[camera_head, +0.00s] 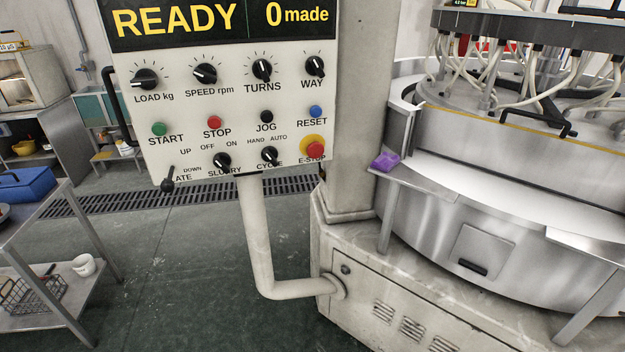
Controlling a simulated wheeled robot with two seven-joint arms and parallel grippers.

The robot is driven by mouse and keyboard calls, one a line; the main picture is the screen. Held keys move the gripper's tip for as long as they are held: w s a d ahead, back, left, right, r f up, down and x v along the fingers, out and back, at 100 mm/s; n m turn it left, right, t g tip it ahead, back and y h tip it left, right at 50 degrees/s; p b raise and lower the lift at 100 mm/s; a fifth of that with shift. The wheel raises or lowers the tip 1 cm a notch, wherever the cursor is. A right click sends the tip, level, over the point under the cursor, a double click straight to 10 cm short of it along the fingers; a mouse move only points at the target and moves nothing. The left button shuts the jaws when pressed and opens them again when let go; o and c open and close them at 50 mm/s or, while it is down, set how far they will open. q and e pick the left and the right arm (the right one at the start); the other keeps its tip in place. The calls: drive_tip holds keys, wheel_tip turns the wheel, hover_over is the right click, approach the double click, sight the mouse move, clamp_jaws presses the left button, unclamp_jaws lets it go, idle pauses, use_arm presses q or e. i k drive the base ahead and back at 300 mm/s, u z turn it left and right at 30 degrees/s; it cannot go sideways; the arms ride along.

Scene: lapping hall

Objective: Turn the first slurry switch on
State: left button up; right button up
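The slurry switch (222,160) is a small black knob in the bottom row of the grey control panel (190,122). The words OFF and ON are printed above it and SLURRY below it. Its pointer is too small for me to tell which side it is turned to. The panel's display (220,18) reads READY and 0 made. Neither of my grippers is in view.
A black lever (168,184) is left of the slurry switch, the CYCLE knob (269,156) and red E-STOP (314,148) right. The lapping machine (450,220) stands right; a shelf cart (60,215) stands left. Green floor is open between them.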

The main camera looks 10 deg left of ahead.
sight(221, 161)
drive_tip(key=z, duration=2.3)
drive_tip(key=k, duration=1.8)
drive_tip(key=u, duration=2.45)
drive_tip(key=i, duration=0.5)
drive_tip(key=z, duration=0.05)
